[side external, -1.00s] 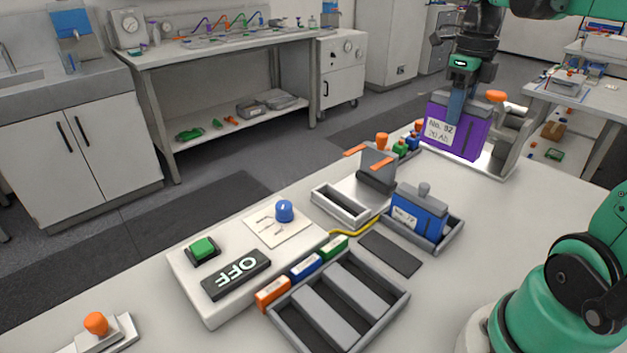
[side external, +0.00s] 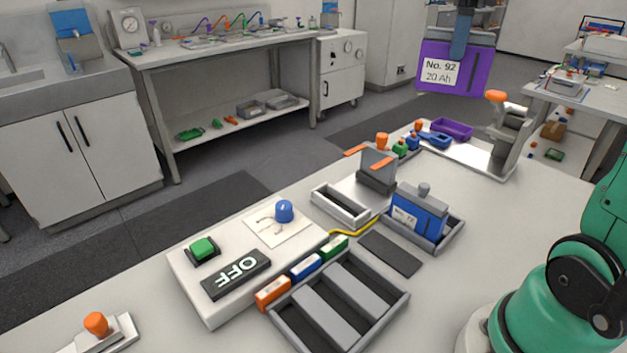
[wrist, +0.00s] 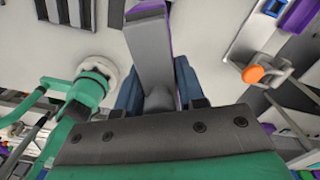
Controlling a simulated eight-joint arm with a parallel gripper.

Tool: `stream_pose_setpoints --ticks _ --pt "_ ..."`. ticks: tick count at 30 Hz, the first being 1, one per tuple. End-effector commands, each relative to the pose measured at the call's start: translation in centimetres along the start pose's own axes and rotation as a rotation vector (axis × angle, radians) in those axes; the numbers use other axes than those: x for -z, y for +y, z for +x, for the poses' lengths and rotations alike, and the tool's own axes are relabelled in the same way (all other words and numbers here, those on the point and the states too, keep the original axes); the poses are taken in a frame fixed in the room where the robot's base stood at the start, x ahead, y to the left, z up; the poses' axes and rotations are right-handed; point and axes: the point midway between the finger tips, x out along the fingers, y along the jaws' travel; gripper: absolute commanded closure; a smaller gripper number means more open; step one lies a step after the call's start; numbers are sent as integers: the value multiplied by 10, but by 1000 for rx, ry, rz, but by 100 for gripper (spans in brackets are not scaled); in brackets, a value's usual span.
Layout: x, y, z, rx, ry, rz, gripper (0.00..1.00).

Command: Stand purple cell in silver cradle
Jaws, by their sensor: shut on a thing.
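The purple cell (side external: 465,72), labelled No. 92, 20 Ah, hangs upright in the air at the upper right of the side view. My gripper (side external: 461,40) is shut on its grey top, with a blue finger seen from the side. In the wrist view the cell's grey top (wrist: 152,50) lies between the blue fingers of my gripper (wrist: 158,88). A pale, silver-looking cradle (side external: 326,205), open and empty, sits mid-bench, well to the left of and below the cell. A grey block with orange tabs (side external: 377,170) stands beside it.
A blue cell (side external: 418,216) stands in a dark grey cradle (side external: 447,239) right of the pale one. A purple holder (side external: 452,128) is empty at the back, beside an orange-knobbed clamp (side external: 496,97).

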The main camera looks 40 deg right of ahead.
Motion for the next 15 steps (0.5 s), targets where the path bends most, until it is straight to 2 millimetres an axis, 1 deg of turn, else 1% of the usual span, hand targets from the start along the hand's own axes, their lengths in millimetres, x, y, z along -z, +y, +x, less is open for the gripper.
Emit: stream_pose_setpoints --ticks 5,12,14,15 --pt "-27 2 -2 0 0 -447 100" --pt "-68 9 -4 -1 0 -1174 100" --pt "-78 12 -3 -1 0 -1357 100" --pt "-85 15 -3 -1 0 -1480 100"
